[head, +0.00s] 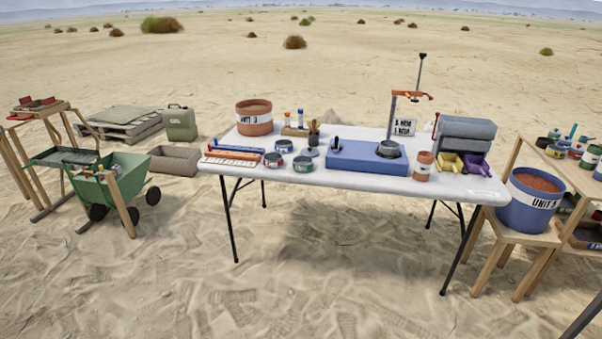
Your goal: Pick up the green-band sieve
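A small round grey sieve with what looks like a green band (303,165) sits on the white folding table (330,181), near its front edge and left of the blue flat box. Two similar round sieves are close to it: one (273,159) to its left and one (284,147) behind it. Their band colours are too small to tell surely. Another dark round sieve (389,149) sits on the blue box (360,160) under an orange-armed stand. Neither of my grippers is in view.
A reddish bucket (254,118), a rack of small bottles (296,131) and a brush cup (314,136) stand behind the sieves. A flat tray (232,157) lies left. A wheelbarrow (110,185) stands left; a wooden stand with a blue bucket (530,205) stands right. Sand before the table is clear.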

